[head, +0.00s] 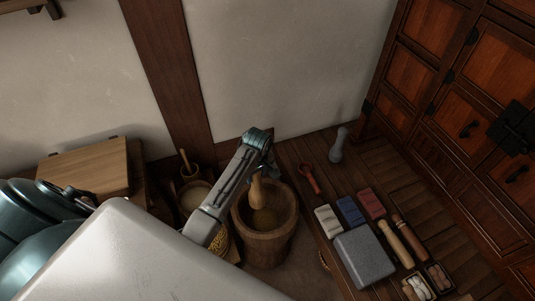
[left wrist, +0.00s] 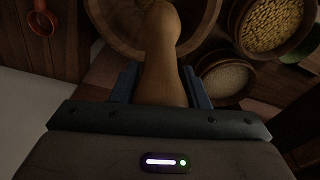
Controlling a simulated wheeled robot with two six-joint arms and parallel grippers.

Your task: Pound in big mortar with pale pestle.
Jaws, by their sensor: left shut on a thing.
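The big mortar (head: 266,250) is a round wooden tub standing on the floor at the middle of the head view, with some yellowish stuff at its bottom. My left gripper (head: 262,167) is above the mortar and shut on the pale wooden pestle (head: 256,190). The pestle points down, its lower end inside the mortar's mouth. I cannot tell whether it touches the bottom. In the left wrist view the pestle (left wrist: 160,60) lies between the fingers of my left gripper (left wrist: 160,88), with the mortar's rim (left wrist: 105,30) beyond. My right gripper is not in view.
Left of the mortar are a bowl of pale grain (head: 195,196) and a container of yellow grain (head: 220,240). To the right are a red ladle (head: 310,178), a grey pestle-like piece (head: 338,146), coloured blocks (head: 350,210), a grey block (head: 364,258) and two wooden rods (head: 400,243). A cabinet (head: 460,115) stands right.

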